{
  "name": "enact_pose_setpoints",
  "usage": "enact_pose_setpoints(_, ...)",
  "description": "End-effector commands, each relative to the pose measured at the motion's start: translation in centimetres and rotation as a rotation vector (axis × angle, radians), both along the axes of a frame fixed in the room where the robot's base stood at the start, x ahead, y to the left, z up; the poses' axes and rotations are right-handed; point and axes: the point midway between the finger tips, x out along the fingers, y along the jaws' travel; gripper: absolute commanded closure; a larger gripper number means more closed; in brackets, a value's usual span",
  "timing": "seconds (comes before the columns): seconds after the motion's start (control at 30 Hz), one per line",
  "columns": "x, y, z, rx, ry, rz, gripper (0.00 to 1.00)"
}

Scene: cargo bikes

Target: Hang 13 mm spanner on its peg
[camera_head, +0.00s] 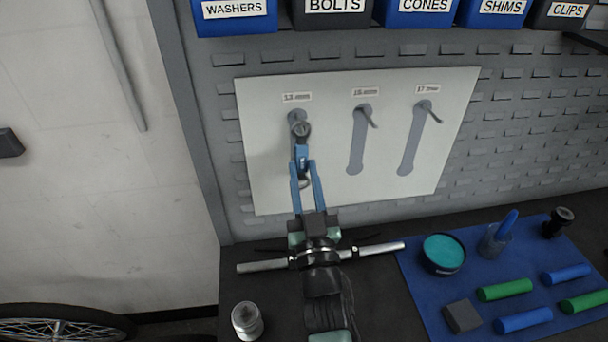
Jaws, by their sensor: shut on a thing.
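A white shadow board (381,187) on the wall carries three grey spanner outlines with labels above them. The left label (296,97) reads 13 mm. My gripper (303,166) is shut on a spanner (302,131) with a dark ring end and a blue middle. I hold it upright, ring end up, in front of the 13 mm outline (295,116). The ring covers the spot where that peg would show, so I cannot tell whether the ring is around the peg or only in front of it. The middle peg (369,119) and the right peg (434,115) are bare.
Labelled bins, such as washers (235,25), line the top.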

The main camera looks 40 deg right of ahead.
Motion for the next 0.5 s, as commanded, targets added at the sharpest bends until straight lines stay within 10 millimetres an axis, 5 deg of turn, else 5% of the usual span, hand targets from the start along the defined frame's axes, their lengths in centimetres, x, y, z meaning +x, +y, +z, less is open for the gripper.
enact_pose_setpoints(0.2,-0.01,0.00,0.05,0.000,-0.001,0.000,1.00)
enact_pose_setpoints(0.23,-0.01,0.00,0.05,0.000,-0.001,0.000,0.66)
enact_pose_setpoints(0.4,-0.01,0.01,0.04,0.000,-0.001,0.000,0.36)
enact_pose_setpoints(0.5,-0.01,0.00,0.03,0.000,-0.001,0.000,0.36)
